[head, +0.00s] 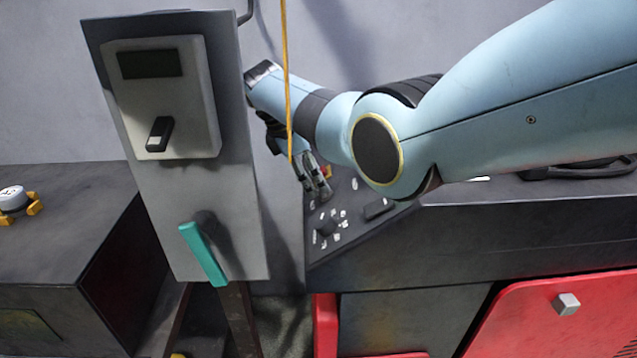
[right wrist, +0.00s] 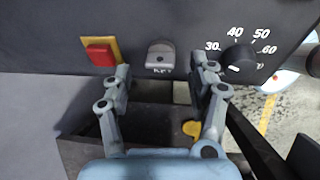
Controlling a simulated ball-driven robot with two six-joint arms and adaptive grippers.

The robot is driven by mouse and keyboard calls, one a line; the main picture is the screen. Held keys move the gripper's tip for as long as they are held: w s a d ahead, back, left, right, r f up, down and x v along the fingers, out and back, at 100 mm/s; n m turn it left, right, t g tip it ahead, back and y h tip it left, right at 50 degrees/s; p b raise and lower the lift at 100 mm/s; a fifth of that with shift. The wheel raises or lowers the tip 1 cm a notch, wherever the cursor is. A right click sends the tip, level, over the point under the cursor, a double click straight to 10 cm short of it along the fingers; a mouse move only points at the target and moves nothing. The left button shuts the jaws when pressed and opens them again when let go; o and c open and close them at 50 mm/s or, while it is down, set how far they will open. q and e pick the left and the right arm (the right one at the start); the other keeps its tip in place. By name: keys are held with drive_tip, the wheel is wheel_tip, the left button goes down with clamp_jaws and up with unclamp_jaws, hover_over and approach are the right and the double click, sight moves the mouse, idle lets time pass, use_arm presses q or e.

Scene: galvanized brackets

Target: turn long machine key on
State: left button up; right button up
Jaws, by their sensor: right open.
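A small grey key-like piece (right wrist: 160,56) with a blurred label under it sits on the dark machine panel in the right wrist view. I take it for the machine key; its exact turn position is hard to tell. My right gripper (right wrist: 163,82) is open, with one finger on each side just below the key, and nothing is between the fingers. In the head view my right gripper (head: 312,180) is over the left end of the dark sloping control panel (head: 352,222), and the key cannot be made out there. My left gripper is not in view.
A red button (right wrist: 100,53) on a yellow plate lies left of the key, and a black dial (right wrist: 238,60) with numbers lies right. A grey post panel (head: 160,205) with a teal lever (head: 203,254) stands left of my arm. A yellow cord (head: 287,70) hangs before it.

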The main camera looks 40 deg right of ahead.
drive_tip(key=s+v, duration=0.1)
drive_tip(key=v, duration=0.7)
drive_tip(key=shift+w+a+r, duration=0.25)
drive_tip(key=shift+w+r, duration=0.15)
drive_tip(key=shift+w, duration=0.15)
